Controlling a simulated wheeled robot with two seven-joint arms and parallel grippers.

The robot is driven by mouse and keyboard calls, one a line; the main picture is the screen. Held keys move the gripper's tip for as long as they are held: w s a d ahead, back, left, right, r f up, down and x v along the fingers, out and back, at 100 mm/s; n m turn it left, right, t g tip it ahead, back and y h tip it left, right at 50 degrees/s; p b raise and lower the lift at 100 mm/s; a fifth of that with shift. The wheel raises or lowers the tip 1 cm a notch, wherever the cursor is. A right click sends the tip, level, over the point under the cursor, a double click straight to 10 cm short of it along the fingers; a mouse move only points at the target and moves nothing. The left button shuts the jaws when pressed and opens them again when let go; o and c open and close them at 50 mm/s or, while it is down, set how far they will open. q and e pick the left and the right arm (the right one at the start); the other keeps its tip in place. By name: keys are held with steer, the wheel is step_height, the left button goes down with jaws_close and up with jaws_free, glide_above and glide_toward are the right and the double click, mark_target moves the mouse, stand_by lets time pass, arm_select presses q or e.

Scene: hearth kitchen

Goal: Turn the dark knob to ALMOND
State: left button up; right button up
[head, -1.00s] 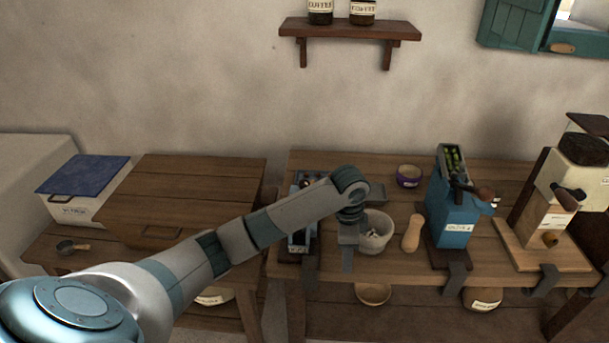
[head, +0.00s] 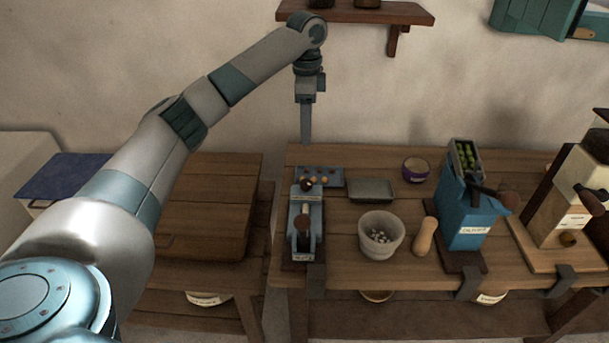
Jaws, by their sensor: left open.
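My left gripper (head: 306,138) hangs pointing down above the back edge of the table, in front of the wall. It is seen edge-on, open and empty. Below it stands a narrow blue-grey device (head: 293,243) on the left part of the table. A dark round part (head: 307,185), which looks like a knob, shows at its upper end, and another dark part lies lower in its channel. I cannot tell which of these is the dark knob. No ALMOND mark is legible. The gripper is apart from the device. My right gripper is out of view.
Right of the device are a grey tray (head: 371,189), a white bowl (head: 397,232) of small pieces, a wooden pestle-like piece (head: 425,237), a purple bowl (head: 416,176), a blue press (head: 466,222) and a cream grinder (head: 575,200). A wall shelf (head: 350,13) is above.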

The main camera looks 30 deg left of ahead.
mark_target(306, 182)
arm_select(q)
steer(key=shift+d, duration=0.1)
steer(key=shift+f, duration=0.1)
step_height(306, 182, down, 17)
steer(key=p, duration=0.4)
steer(key=shift+f, duration=0.15)
stand_by(0.4)
steer(key=c, duration=1)
